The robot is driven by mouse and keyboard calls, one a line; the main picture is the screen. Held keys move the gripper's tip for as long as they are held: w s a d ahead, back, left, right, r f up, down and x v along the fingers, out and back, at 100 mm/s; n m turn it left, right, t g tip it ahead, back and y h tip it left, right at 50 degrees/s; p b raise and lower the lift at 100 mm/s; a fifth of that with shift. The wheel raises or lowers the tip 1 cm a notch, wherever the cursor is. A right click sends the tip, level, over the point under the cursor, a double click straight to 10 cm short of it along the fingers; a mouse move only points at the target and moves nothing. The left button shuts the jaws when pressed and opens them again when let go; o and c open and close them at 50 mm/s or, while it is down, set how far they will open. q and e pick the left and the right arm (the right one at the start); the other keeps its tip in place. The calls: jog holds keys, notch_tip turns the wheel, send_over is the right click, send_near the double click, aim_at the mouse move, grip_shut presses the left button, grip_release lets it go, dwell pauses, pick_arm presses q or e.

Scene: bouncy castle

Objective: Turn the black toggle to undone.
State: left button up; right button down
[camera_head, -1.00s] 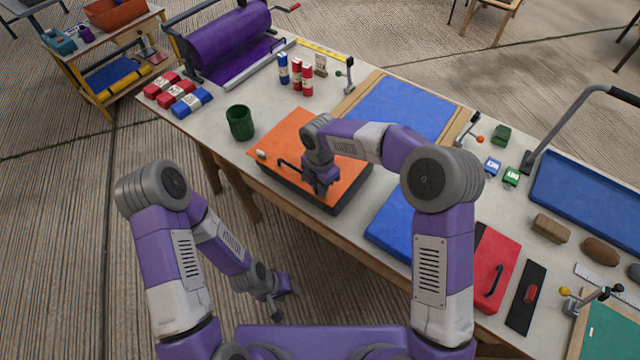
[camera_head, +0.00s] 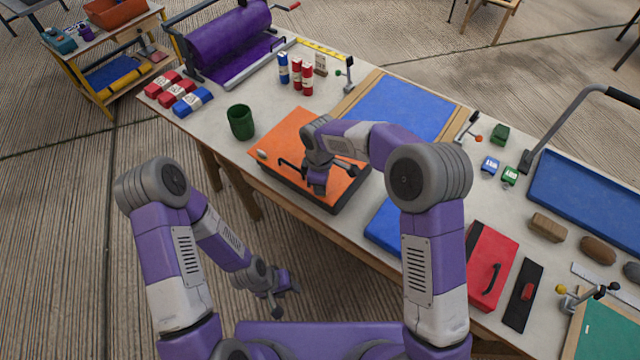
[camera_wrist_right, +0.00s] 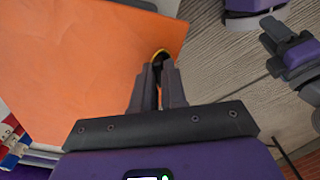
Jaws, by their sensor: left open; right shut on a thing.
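An orange-topped case (camera_head: 300,130) with dark sides lies near the front edge of the table. A thin black handle lies on it, left of my right gripper (camera_head: 317,190). That gripper points down at the case's front edge. In the right wrist view my right gripper (camera_wrist_right: 160,70) is shut on a small dark piece with a yellow rim at the edge of the orange top. This looks like the black toggle (camera_wrist_right: 159,55); it is mostly hidden by the fingers, so its turn cannot be read. My left gripper (camera_head: 283,297) is open and empty, low over the floor.
A green cup (camera_head: 241,122) stands left of the case. A blue panel (camera_head: 405,108) lies behind it and a red case (camera_head: 482,262) to the right. Red and blue bottles stand at the back. The floor before the table is clear.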

jog(key=m, duration=0.4)
jog(key=shift+m, duration=0.4)
dwell(0.4)
jog(key=c, duration=1.2)
grip_release()
notch_tip(320, 180, up, 8)
jog(key=shift+f+p, duration=0.2)
jog(key=shift+p, duration=0.45)
jog(key=shift+f, duration=0.1)
